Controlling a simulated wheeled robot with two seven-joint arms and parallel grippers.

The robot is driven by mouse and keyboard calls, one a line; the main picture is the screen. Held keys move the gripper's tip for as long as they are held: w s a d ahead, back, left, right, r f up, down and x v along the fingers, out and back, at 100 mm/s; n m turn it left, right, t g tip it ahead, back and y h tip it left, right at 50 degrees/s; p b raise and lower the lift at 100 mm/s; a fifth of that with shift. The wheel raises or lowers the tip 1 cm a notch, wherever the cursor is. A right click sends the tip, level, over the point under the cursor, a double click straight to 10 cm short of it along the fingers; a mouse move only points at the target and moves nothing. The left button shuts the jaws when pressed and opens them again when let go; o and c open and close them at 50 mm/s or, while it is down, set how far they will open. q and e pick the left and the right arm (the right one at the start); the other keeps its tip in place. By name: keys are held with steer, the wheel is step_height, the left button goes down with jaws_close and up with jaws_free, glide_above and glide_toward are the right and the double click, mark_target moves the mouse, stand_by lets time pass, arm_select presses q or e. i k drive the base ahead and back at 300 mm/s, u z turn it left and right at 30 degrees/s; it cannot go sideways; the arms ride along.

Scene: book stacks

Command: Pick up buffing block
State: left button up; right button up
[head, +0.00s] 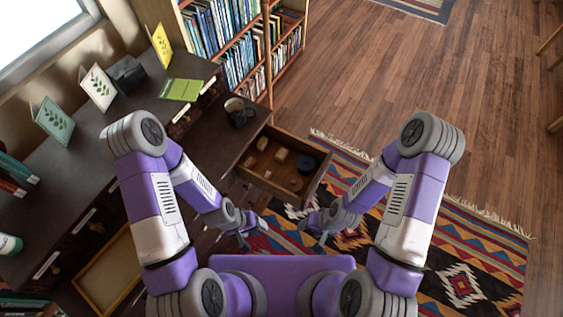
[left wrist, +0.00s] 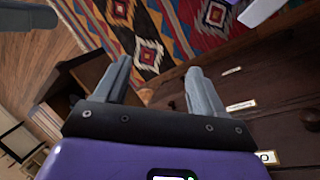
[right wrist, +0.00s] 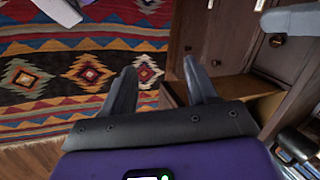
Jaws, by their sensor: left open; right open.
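An open drawer (head: 321,182) in the head view holds several small items. Among them are a small tan block (head: 281,155), another tan piece (head: 262,143) and a dark round item (head: 306,163). I cannot tell which of them is the buffing block. My left gripper (head: 254,236) is open and empty, in front of the drawer and to its lower left. It also shows in the left wrist view (left wrist: 158,72). My right gripper (head: 312,237) is open and empty, below the drawer in the picture; its fingers also show in the right wrist view (right wrist: 158,70).
Another open drawer (head: 83,290) is at lower left. A bookcase (head: 262,85) stands behind. A patterned rug (head: 465,245) and clear wooden floor lie to the right.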

mark_target(280, 156)
steer(key=u, duration=3.8)
steer(key=k, duration=1.7)
steer(key=z, duration=1.45)
steer(key=i, duration=0.5)
steer(key=u, duration=0.1)
